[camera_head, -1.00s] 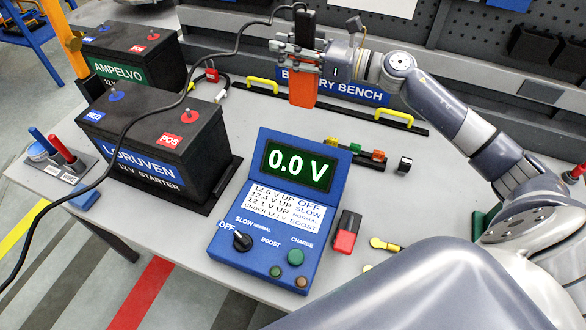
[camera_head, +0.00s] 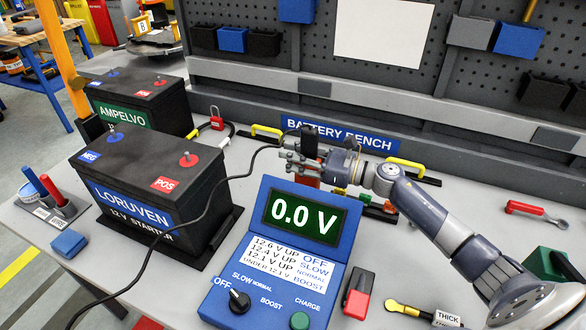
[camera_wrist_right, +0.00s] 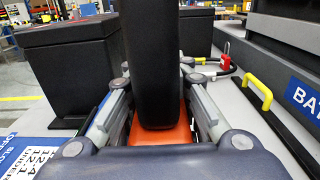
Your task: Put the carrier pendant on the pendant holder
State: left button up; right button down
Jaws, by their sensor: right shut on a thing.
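The carrier pendant (camera_head: 309,143) is a black and orange block on a black cable. My right gripper (camera_head: 305,160) is shut on it over the bench, behind the charger. In the right wrist view the pendant's black body (camera_wrist_right: 152,60) stands up between the fingers, with orange (camera_wrist_right: 165,137) at its lower end. The fingers and body hide part of it. I cannot make out a pendant holder for certain in either view. My left gripper is not in view.
The Loruven battery (camera_head: 150,190) and the Ampelvo battery (camera_head: 140,103) stand at left. The blue charger (camera_head: 285,255) reading 0.0 V is in front of my right gripper. Yellow handles (camera_head: 405,164) line the bench back. The black cable (camera_head: 205,207) crosses in front of the Loruven battery.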

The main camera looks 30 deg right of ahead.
jog(key=shift+f, duration=1.65)
jog(key=shift+f, duration=0.15)
jog(key=c, duration=1.1)
grip_release()
